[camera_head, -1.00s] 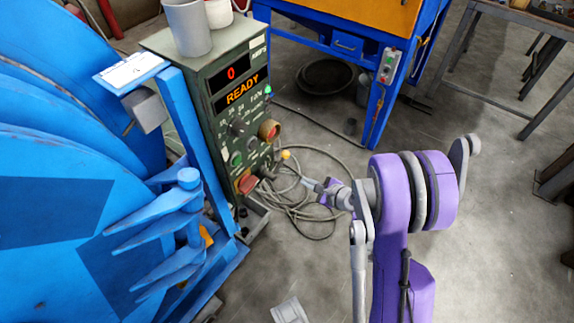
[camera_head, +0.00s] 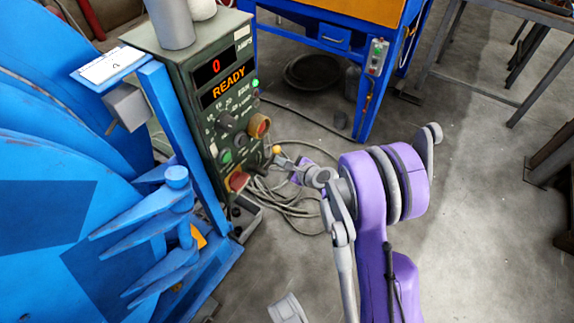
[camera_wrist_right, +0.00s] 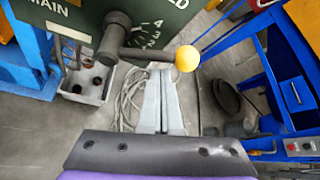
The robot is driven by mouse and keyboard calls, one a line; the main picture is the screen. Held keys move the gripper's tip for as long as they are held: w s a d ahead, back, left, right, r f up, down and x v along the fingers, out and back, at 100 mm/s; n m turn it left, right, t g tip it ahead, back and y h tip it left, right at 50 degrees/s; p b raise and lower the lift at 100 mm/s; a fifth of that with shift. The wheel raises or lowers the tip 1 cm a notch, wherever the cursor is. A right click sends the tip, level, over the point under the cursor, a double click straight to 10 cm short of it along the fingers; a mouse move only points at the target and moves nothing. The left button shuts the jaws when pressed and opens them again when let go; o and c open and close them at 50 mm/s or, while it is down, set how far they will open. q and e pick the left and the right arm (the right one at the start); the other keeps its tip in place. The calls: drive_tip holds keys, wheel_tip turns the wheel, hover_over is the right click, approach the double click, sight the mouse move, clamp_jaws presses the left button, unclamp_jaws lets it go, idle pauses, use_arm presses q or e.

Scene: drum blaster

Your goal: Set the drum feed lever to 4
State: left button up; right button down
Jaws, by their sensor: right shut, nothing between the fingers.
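The feed lever ends in a yellow ball knob (camera_head: 277,150) at the lower right of the green control box (camera_head: 192,62). In the right wrist view the yellow knob (camera_wrist_right: 187,58) is near the fingertips, with a scale (camera_wrist_right: 156,34) showing 4, 3 and 2 above the lever. The lever points below the 2; its exact mark is hidden. My right gripper (camera_head: 283,161) is beside the knob, low and to its right. Its fingers (camera_wrist_right: 160,72) are shut and empty, just left of and below the knob in the wrist view. Contact cannot be told.
The box display (camera_head: 217,66) reads 0 and READY. A red button (camera_head: 237,181) and dark knobs sit left of the lever. Blue drum machinery (camera_head: 60,210) fills the left. Coiled cable (camera_head: 290,205) lies on the floor. A blue-framed table (camera_head: 345,40) stands behind.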

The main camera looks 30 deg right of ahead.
drive_tip(key=shift+a+r, duration=0.15)
drive_tip(key=shift+r, duration=0.15)
drive_tip(key=shift+r, duration=0.1)
use_arm(q)
drive_tip(key=shift+d+r, duration=0.1)
drive_tip(key=shift+r, duration=0.1)
use_arm(e)
drive_tip(key=shift+a+r, duration=0.4)
drive_tip(key=shift+r, duration=0.15)
